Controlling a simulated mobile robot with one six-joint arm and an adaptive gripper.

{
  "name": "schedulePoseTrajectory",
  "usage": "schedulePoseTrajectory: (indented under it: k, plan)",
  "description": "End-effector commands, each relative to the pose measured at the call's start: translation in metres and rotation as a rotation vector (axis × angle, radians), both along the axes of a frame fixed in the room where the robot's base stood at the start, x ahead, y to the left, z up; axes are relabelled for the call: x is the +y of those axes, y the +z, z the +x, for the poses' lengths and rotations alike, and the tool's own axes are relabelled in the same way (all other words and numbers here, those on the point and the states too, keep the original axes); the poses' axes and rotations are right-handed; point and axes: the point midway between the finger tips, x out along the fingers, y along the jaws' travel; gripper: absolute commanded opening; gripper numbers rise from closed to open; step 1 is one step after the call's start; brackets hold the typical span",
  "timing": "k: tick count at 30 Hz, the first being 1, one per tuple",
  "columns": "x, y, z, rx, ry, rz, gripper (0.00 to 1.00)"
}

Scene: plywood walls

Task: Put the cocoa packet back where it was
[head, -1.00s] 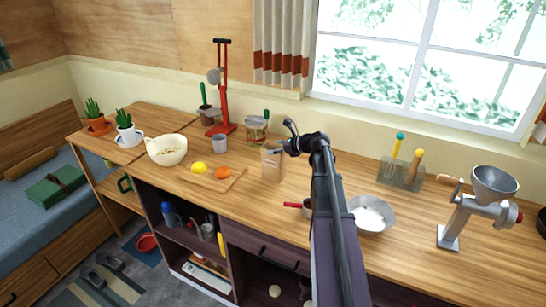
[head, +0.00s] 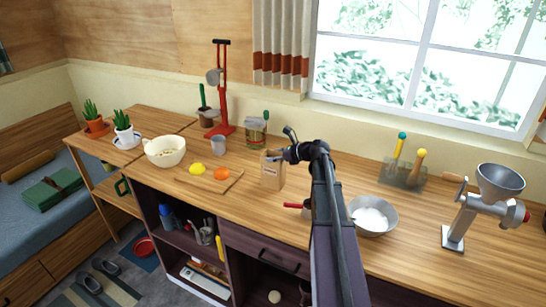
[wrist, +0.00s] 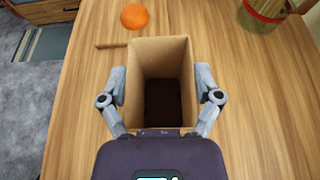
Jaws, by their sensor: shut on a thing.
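The cocoa packet (head: 271,172) is a brown, open-topped paper packet standing upright at the middle of the wooden counter. In the wrist view I look down into the packet (wrist: 160,58) and see dark brown contents at its bottom. My gripper (wrist: 160,88) has one finger against each side of the packet, near its top. In the head view my gripper (head: 283,156) reaches the packet from the right. I cannot tell whether the packet's base touches the counter.
A cutting board (head: 232,184) with a lemon (head: 197,169) and an orange (head: 221,173) lies to the left. A jar (head: 255,133) stands behind the packet. A grey cup (head: 218,145) stands behind the board.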

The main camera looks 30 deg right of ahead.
Motion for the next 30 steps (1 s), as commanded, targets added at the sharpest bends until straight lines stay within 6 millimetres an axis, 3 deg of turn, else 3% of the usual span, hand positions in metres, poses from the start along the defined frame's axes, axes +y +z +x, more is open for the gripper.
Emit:
schedulePoseTrajectory:
  k: [1,2,21,30]
  plan:
    - [0.000,-0.001,0.000,0.000,0.000,0.000,0.91]
    - [0.000,0.000,0.000,0.000,0.000,0.000,1.00]
    - [0.000,0.005,-0.001,0.000,0.000,0.000,1.00]
    - [-0.021,0.020,-0.028,0.000,-0.002,0.000,1.00]
